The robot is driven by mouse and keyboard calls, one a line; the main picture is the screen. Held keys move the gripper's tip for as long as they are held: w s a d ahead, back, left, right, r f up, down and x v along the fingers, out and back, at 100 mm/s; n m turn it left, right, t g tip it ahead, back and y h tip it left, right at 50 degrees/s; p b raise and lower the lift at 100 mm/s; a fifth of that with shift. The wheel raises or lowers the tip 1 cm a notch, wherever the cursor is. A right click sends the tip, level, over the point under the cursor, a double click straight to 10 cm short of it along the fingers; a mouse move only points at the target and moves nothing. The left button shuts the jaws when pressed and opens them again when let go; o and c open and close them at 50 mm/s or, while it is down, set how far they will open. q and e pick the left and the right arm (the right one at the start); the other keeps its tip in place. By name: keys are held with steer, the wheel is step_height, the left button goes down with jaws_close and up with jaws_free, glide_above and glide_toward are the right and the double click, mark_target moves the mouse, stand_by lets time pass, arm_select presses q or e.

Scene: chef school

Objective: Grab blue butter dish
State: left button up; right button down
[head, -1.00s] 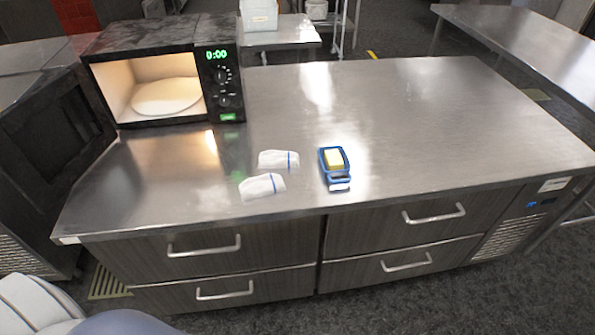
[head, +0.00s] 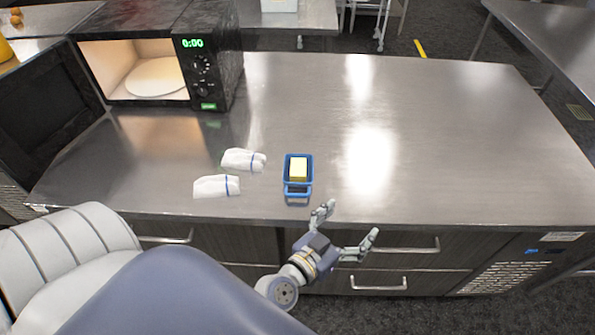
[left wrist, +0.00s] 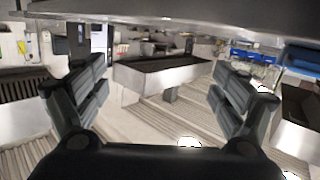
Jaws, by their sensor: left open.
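The blue butter dish (head: 298,190) sits on the metal counter near its front edge, with a yellow block of butter (head: 298,167) in it. My left gripper (head: 348,226) is open and empty in front of the counter's front edge, to the right of the dish and nearer to me. It does not touch the dish. In the left wrist view the open fingers (left wrist: 158,95) have nothing between them. My right gripper is not in view.
Two white cloth bundles with blue bands (head: 243,160) (head: 216,186) lie left of the dish. An open, lit microwave (head: 205,70) stands at the back left. The metal counter (head: 450,130) is clear right of the dish. Drawers with handles (head: 380,284) are below.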

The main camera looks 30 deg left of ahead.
arm_select(q)
steer(key=a+r+n+t+y, duration=0.1)
steer(key=a+n+y, duration=0.2)
steer(key=a+y, duration=0.2)
steer(key=n+g+y, duration=0.3)
steer(key=n+y, duration=0.1)
steer(key=y, duration=0.2)
glide_toward(298, 177)
steer(key=w+a, duration=0.1)
steer(key=w+a+f+b, duration=0.1)
steer(key=w, duration=0.1)
steer(key=shift+w+n, duration=0.1)
steer(key=shift+n, duration=0.2)
steer(key=shift+w+a+f+b, duration=0.1)
steer(key=shift+w+a+b, duration=0.2)
steer(key=shift+w, duration=0.2)
steer(key=shift+w+a+f+b, duration=0.1)
steer(key=shift+w+a+b, duration=0.1)
steer(key=shift+w+b, duration=0.15)
steer(key=b+x, duration=0.2)
steer(key=x, duration=0.1)
steer(key=shift+w, duration=0.25)
steer(key=shift+w+a, duration=0.25)
steer(key=shift+w, duration=0.1)
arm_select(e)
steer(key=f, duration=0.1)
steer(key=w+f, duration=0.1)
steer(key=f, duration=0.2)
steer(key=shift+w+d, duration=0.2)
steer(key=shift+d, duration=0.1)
